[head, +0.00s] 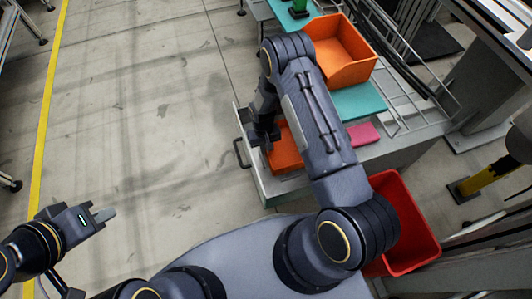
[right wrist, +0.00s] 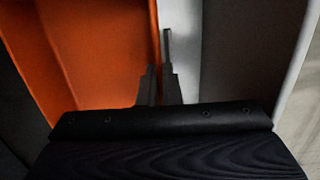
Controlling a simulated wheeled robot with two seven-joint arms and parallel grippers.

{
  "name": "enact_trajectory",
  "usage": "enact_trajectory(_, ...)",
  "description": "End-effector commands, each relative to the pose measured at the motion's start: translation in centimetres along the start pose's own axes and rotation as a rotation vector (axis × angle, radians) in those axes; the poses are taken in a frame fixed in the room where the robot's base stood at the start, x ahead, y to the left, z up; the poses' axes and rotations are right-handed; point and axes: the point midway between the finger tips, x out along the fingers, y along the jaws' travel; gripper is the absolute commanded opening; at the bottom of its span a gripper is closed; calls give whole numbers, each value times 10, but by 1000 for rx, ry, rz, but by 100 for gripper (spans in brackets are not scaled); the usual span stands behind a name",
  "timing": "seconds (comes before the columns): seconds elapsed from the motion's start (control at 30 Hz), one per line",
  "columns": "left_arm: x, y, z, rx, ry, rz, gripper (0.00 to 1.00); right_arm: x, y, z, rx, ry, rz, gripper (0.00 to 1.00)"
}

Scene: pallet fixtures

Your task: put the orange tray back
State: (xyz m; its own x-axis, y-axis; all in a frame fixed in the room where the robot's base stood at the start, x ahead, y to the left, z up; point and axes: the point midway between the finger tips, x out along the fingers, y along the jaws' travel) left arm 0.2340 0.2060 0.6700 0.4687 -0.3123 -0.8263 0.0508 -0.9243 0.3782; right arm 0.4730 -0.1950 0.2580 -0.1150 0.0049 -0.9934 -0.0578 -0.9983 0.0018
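An orange tray (head: 284,155) sits in a grey drawer-like fixture (head: 271,189), partly hidden under my right arm. My right gripper (head: 262,138) is at the tray's left side in the head view. In the right wrist view the fingers (right wrist: 160,82) are close together, one on each side of the orange tray's wall (right wrist: 104,50), and appear shut on it. Pale grey surface shows just right of the wall. My left gripper (head: 104,215) is over bare floor at the lower left, holding nothing visible; its finger gap cannot be made out.
A larger orange bin (head: 345,48) stands further back beside a teal mat (head: 358,101). A pink block (head: 363,134) lies near my right forearm. A red bin (head: 405,225) stands at lower right. A dark handle (head: 239,153) sticks out from the fixture.

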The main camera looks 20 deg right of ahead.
Motion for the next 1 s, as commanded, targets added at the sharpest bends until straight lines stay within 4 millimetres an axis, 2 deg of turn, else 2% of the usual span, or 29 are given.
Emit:
enact_trajectory(0.1,8,-4,4,0,0,0,0,22,0,-1,1,-3,0,0)
enact_trajectory(0.2,11,-5,5,0,0,0,0,31,0,-3,1,-1,0,0)
enact_trajectory(0.57,14,-6,7,0,0,0,0,34,0,-4,0,-1,0,0)
enact_trajectory(0.7,12,-6,6,0,0,0,0,33,0,-3,0,-1,0,20)
enact_trajectory(0.77,12,-6,6,0,0,0,0,33,0,-3,0,-1,0,26)
enact_trajectory(1.0,12,-5,6,0,0,0,0,32,0,-3,0,-1,0,26)
